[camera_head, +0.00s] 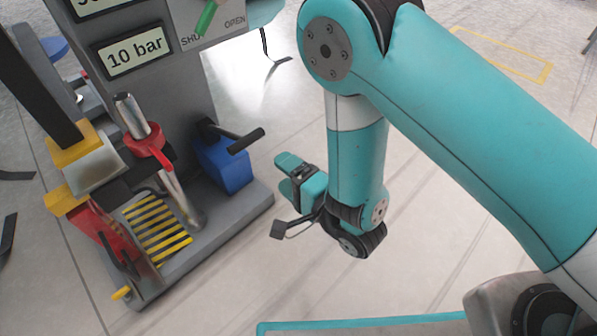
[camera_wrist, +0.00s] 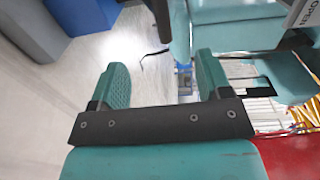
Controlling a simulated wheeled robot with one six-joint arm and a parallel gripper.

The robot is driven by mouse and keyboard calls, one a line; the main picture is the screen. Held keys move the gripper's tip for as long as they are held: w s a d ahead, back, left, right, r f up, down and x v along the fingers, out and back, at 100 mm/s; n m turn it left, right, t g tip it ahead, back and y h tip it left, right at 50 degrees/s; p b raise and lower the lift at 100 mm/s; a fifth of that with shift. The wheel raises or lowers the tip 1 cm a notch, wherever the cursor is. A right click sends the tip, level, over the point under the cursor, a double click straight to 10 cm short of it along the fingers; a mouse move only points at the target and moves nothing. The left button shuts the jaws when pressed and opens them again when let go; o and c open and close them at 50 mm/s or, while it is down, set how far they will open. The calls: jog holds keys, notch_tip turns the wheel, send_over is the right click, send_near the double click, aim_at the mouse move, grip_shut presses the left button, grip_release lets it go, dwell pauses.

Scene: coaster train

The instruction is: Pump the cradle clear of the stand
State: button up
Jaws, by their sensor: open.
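The grey stand (camera_head: 222,222) is at the left in the head view. A blue pump box (camera_head: 226,164) with a black handle (camera_head: 246,140) sits on its base. What looks like the cradle (camera_head: 95,168), a grey block with yellow ends, is at the left beside a metal post (camera_head: 130,112) with a red collar (camera_head: 146,146). I cannot tell whether it touches the stand. My gripper (camera_head: 284,176) is open and empty, to the right of the pump and apart from it. The wrist view shows both green fingers (camera_wrist: 162,80) spread, with the pump's blue side (camera_wrist: 82,14) at upper left.
A display (camera_head: 133,50) reads 10 bar. A green lever (camera_head: 207,17) sits above it by SHUT and OPEN marks. A yellow-black striped grate (camera_head: 155,232) lies under the post. Pale floor (camera_head: 245,290) is free around my gripper.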

jog(key=shift+p+v, duration=0.3)
jog(key=shift+v, duration=1.3)
